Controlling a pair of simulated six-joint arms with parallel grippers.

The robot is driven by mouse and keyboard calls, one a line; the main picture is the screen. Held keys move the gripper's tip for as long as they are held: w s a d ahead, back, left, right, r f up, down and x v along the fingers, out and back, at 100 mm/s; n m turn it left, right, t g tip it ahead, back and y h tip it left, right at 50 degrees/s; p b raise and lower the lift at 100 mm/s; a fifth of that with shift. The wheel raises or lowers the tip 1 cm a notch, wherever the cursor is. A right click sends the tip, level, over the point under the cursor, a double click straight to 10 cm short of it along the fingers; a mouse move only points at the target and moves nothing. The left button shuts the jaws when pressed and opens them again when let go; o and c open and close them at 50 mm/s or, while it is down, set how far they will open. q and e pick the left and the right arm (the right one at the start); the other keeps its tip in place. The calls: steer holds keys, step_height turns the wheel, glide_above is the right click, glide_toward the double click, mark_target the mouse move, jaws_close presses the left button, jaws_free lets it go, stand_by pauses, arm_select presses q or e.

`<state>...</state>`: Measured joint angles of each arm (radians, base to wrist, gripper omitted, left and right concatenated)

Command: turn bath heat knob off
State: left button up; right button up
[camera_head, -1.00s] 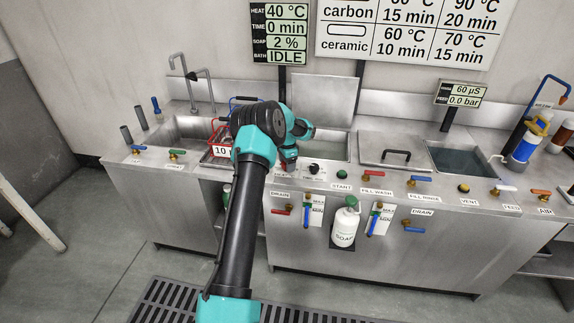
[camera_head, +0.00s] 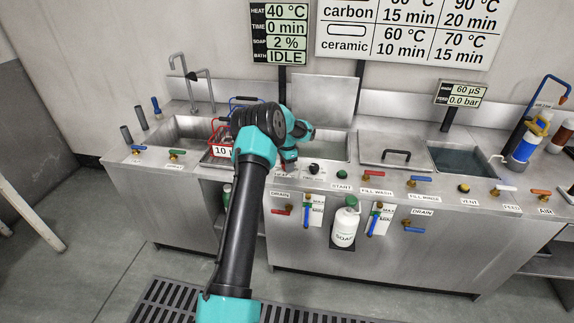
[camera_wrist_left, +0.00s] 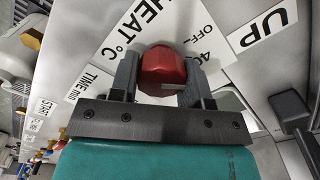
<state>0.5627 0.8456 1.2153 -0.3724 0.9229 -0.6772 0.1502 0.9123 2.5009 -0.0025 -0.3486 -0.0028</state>
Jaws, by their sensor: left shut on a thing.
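The bath heat knob (camera_wrist_left: 162,66) is red and faceted, on a panel in the left wrist view. The label beside it reads HEAT °C (camera_wrist_left: 139,27), and a dial marking shows OFF and part of 40 (camera_wrist_left: 203,40). My left gripper (camera_wrist_left: 161,78) is shut on this knob, one finger on each side. In the head view my left gripper (camera_head: 287,166) is at the front panel and largely covers the knob. The display (camera_head: 286,34) reads HEAT 40 °C, TIME 0 min, SOAP 2 %, BATH IDLE. My right gripper is not in view.
A black knob (camera_head: 314,169) stands just right of my gripper, then a green button (camera_head: 342,174) and several coloured valve handles. A red basket (camera_head: 218,146) is to the left. A raised lid (camera_head: 325,98) stands behind. A soap bottle (camera_head: 345,222) hangs below the counter.

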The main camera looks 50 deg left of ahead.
arm_select(q)
steer(key=shift+n, duration=0.4)
steer(key=n, duration=0.3)
steer(key=shift+a+n, duration=0.1)
steer(key=shift+n, duration=2)
steer(key=o, duration=0.9)
steer(key=shift+o, duration=0.2)
step_height(320, 180, up, 18)
steer(key=shift+f, duration=0.25)
steer(key=shift+f, duration=0.1)
